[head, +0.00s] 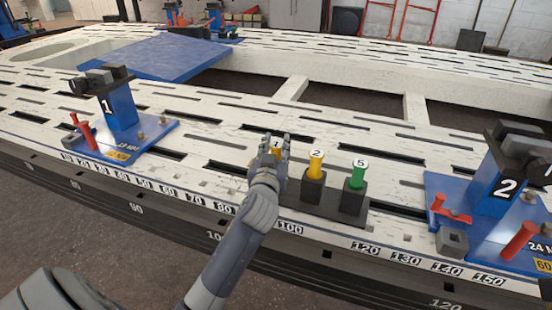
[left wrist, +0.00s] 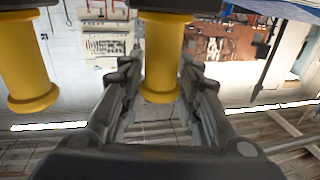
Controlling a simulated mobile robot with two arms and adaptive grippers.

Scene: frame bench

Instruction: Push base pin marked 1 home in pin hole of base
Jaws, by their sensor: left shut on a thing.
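The yellow base pin marked 1 (head: 276,146) is at the left end of a dark pin rack (head: 350,207). My left gripper (head: 271,150) is shut on it and hides most of its body. In the left wrist view the yellow pin (left wrist: 161,55) stands between the two fingers of the gripper (left wrist: 160,78), against a dark block at the top edge. A blue base (head: 150,138) with a post marked 1 (head: 122,106) stands to the left on the white bench. A pin hole in it cannot be made out. My right gripper is not in view.
Yellow pin 2 (head: 315,163) and green pin 5 (head: 357,174) stand in the rack, right of my gripper. Another blue base (head: 475,220) with post 2 (head: 504,185) is at the right. The slotted bench between is clear.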

